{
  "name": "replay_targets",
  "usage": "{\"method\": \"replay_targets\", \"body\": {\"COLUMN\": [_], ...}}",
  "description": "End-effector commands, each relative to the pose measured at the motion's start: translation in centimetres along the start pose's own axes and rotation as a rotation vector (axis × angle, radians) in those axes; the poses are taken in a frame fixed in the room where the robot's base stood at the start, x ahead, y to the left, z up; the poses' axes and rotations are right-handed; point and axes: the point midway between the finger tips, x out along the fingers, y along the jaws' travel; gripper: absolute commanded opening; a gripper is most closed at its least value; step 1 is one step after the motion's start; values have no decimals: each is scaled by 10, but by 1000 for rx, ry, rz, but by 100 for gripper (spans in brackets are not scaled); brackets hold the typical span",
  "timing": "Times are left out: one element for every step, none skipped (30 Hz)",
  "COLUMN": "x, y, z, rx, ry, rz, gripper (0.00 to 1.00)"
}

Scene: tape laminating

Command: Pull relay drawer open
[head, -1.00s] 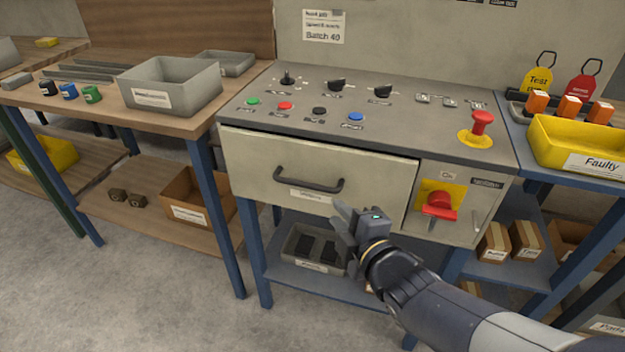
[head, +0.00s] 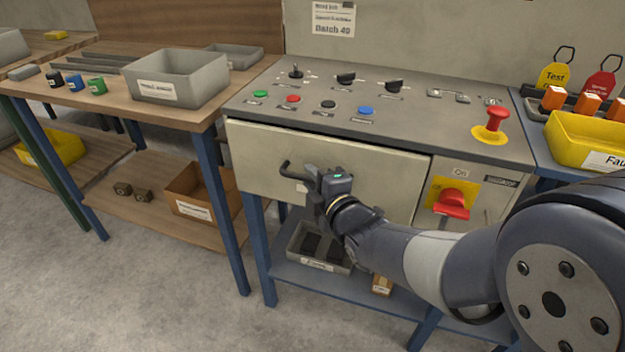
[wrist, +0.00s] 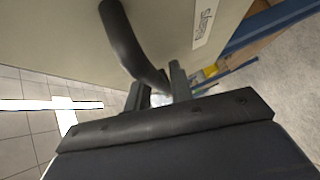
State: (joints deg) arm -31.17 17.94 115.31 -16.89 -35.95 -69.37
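The relay drawer (head: 262,152) is a wide beige front under the grey control panel, and it looks closed. Its dark bar handle (head: 287,170) shows only at its left end in the head view; my gripper hides the rest. My gripper (head: 312,185) is at the drawer front, over the handle's right part. In the wrist view, the handle (wrist: 124,38) runs down toward the space between my two fingers (wrist: 160,88). The fingers stand apart with a light gap between them. Whether they touch the handle is not clear.
The control panel (head: 400,115) carries buttons, knobs and a red emergency stop (head: 492,122). A red switch on a yellow plate (head: 453,203) sits right of the drawer, close to my arm. A grey bin (head: 318,258) stands on the shelf below. Floor in front is clear.

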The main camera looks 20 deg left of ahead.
Motion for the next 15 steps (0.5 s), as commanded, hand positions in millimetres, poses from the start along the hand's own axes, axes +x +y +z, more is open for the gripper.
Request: {"method": "replay_targets", "body": {"x": [2, 2, 3, 3, 3, 3, 3, 3, 3, 3, 3, 2, 2, 2, 2], "y": [0, 0, 0, 0, 0, 0, 0, 0, 0, 0, 0, 0, 0, 0, 0], "z": [0, 0, 0, 0, 0, 0, 0, 0, 0, 0, 0, 0, 0, 0, 0], "rx": [0, 0, 0, 0, 0, 0, 0, 0, 0, 0, 0, 0, 0, 0, 0], "ry": [0, 0, 0, 0, 0, 0, 0, 0, 0, 0, 0, 0, 0, 0, 0], "rz": [-1, -1, -1, -1, -1, -1, -1, -1, -1, -1, -1, -1, 0, -1, -1], "gripper": [22, 22, 22, 22, 22, 22, 22, 22, 22, 19, 17, 13, 11, 8, 5]}}
